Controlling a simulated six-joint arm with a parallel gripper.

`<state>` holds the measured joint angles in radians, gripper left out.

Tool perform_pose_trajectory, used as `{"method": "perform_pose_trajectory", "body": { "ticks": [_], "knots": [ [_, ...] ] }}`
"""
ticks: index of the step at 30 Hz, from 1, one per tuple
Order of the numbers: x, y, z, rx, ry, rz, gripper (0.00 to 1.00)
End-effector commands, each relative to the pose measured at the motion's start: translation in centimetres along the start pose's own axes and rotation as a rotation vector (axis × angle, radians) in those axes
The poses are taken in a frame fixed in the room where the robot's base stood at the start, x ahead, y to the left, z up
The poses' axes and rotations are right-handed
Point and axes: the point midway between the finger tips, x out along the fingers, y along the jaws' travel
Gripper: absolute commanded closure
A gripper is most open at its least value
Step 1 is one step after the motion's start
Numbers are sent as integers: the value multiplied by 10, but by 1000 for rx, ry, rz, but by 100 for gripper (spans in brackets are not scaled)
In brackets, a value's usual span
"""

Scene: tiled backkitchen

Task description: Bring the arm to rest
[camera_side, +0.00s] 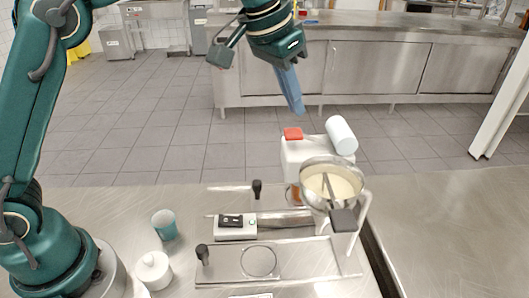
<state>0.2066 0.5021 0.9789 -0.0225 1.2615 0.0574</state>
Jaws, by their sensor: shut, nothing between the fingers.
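My gripper (291,100) has blue fingers and hangs from my green arm at the upper middle of the side view. Its fingers point down and are shut with nothing between them. It appears above the white machine with the red top piece (293,134), with no visible contact. My arm reaches in from the left edge and bends over the work surface.
A bowl (318,172) with pale contents and a dark utensil stands at the right. A teal cup (164,224) and white lidded pot (153,270) stand near my base. The steel counter (450,230) is clear at right.

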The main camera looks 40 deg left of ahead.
Motion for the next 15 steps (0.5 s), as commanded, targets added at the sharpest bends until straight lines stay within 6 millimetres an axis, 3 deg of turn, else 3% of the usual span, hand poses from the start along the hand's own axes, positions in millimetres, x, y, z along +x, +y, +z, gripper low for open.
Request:
{"method": "perform_pose_trajectory", "body": {
  "ticks": [4, 8, 15],
  "knots": [
    [-10, -4, -3, -7, 25, -5, 100],
    [-41, -12, -2, -27, 81, -18, 100],
    [-93, -27, 46, -86, 137, -53, 100]
  ]
}}
